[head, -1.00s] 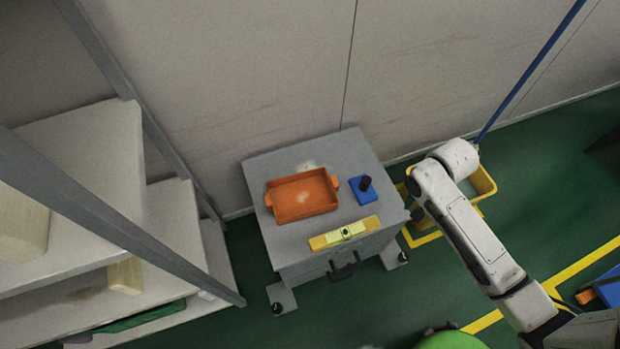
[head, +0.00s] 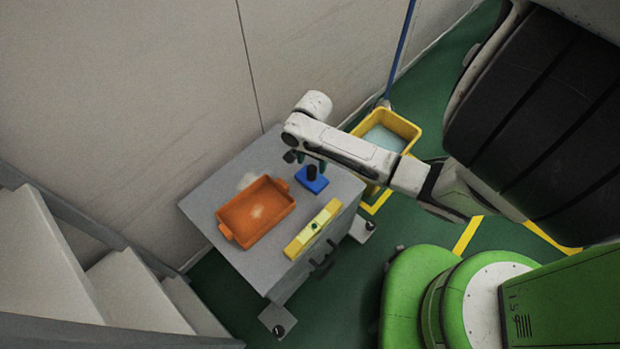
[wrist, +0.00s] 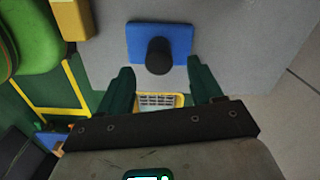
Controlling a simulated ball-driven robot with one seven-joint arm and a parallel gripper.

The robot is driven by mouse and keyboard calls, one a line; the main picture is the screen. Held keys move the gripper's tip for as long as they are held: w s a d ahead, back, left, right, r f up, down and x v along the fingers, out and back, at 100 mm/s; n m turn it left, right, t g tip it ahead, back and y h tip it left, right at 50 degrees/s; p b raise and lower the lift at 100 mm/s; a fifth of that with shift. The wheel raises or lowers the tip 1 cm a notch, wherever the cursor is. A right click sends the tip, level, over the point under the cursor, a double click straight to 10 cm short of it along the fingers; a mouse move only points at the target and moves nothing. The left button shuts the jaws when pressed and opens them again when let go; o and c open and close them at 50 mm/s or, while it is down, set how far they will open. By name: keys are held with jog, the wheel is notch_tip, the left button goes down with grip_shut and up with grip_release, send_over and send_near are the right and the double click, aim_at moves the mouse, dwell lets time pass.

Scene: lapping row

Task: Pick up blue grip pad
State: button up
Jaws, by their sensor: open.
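The blue grip pad (head: 311,181) is a flat blue plate with a dark upright knob, lying on the grey cabinet top near its back right edge. It also shows in the wrist view (wrist: 177,31), with its dark knob (wrist: 159,56) ahead of the fingers. My gripper (head: 305,161) is over the pad in the head view, its dark green fingers close to the knob. In the wrist view my gripper (wrist: 163,80) is open, with the knob between and just beyond the fingertips and nothing held. Whether a finger touches it, I cannot tell.
An orange tray (head: 257,211) and a yellow level (head: 313,230) share the grey cabinet top (head: 210,205). A yellow mop bucket (head: 388,131) with a blue pole stands on the floor behind my arm.

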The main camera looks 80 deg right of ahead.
aim_at(312, 168)
notch_tip(312, 168, down, 5)
jog(key=shift+f+b, duration=0.1)
jog(key=shift+b, duration=0.65)
grip_shut()
